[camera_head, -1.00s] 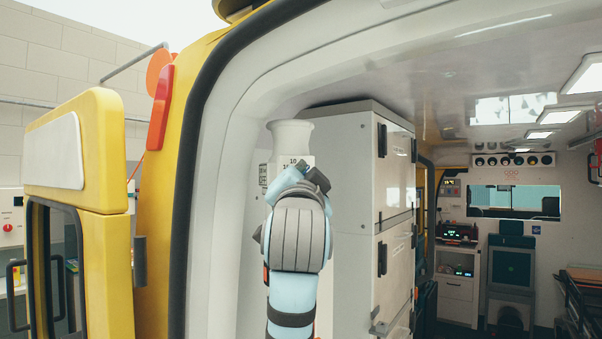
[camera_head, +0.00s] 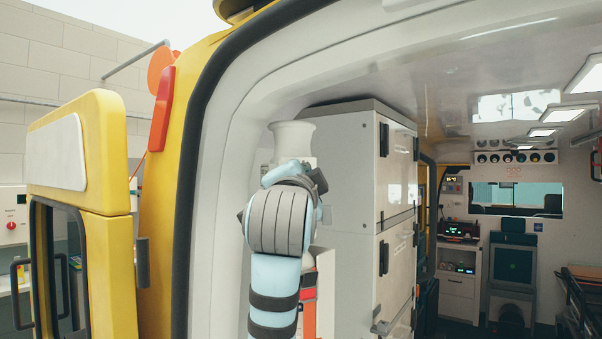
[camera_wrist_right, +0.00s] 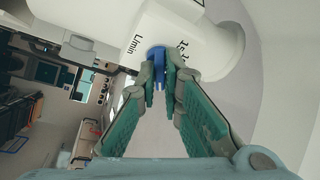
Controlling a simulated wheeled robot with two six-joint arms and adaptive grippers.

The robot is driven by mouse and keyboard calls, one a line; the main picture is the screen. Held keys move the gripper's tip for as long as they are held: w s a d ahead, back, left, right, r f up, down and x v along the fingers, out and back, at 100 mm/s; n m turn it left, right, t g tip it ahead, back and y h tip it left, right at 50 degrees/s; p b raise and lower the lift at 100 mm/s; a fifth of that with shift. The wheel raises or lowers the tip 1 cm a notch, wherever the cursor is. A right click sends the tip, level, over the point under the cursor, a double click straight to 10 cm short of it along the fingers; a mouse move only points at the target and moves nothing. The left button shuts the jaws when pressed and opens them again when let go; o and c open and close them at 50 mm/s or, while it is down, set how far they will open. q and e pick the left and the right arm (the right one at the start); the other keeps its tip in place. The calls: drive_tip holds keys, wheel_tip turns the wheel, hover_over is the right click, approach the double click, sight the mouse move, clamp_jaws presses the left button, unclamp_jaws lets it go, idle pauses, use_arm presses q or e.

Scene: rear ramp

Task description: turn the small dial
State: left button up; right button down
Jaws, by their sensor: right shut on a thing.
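The small dial (camera_wrist_right: 157,56) is blue and sits on a white flowmeter body (camera_wrist_right: 192,38) printed "L/min" and with numbers. In the right wrist view my right gripper (camera_wrist_right: 161,72) has its green-padded fingers closed around the dial, one on each side. Much of the dial is hidden between the fingertips. In the head view the white flowmeter top (camera_head: 292,138) rises above my right arm. That arm hides the dial and my right gripper there. My left gripper is in neither view.
A tall white cabinet (camera_head: 345,200) stands just right of the flowmeter. The pale door frame (camera_head: 222,210) curves close on the left, beside the open yellow door (camera_head: 105,160). A red-orange strapped item (camera_head: 309,300) shows behind my arm. The interior beyond is open.

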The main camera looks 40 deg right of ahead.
drive_tip(key=c, duration=1.7)
unclamp_jaws()
drive_tip(key=shift+a, duration=0.15)
